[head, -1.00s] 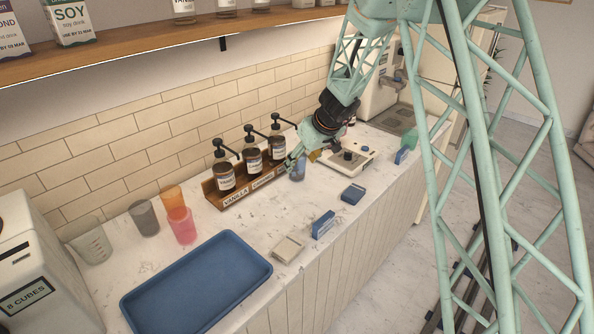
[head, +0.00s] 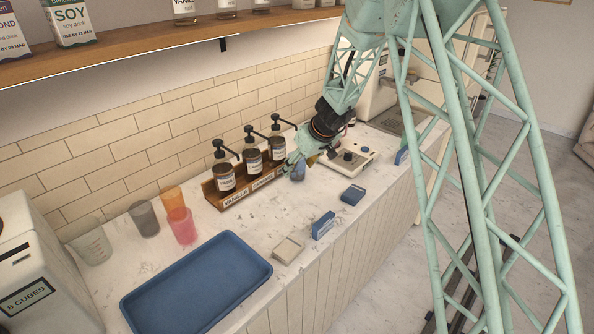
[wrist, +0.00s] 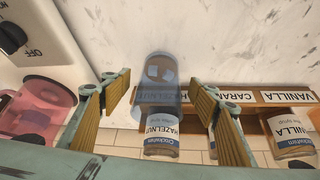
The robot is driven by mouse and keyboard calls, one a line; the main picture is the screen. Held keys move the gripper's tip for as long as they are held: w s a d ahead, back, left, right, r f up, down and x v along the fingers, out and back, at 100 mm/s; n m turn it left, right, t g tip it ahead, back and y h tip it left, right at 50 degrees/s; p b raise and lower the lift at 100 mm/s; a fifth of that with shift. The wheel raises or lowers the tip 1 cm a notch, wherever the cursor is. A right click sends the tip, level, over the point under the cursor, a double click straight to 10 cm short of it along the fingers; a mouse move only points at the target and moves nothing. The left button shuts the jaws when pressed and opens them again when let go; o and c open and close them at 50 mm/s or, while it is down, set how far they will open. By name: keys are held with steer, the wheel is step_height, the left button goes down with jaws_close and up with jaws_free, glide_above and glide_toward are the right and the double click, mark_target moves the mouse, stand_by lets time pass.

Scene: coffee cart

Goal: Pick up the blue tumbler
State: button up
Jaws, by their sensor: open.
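The blue tumbler (head: 298,173) is a see-through bluish cup on the marble counter, just right of the syrup rack. In the wrist view the tumbler (wrist: 160,82) lies between my two spread fingers, a little beyond their tips, with clear gaps on both sides. My gripper (head: 302,163) is open and empty; it also shows in the wrist view (wrist: 160,90). In the head view the fingers partly hide the tumbler.
The wooden syrup rack (head: 233,200) with pump bottles stands close left of the tumbler. A white appliance with a knob (head: 352,163) is close right. A pink cup (wrist: 45,105) shows in the wrist view. A blue tray (head: 190,285) and several cups stand left.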

steer(key=shift+x, duration=1.35)
steer(key=shift+c, duration=0.5)
steer(key=c, duration=1.1)
steer(key=shift+o, duration=0.2)
steer(key=shift+r, duration=0.15)
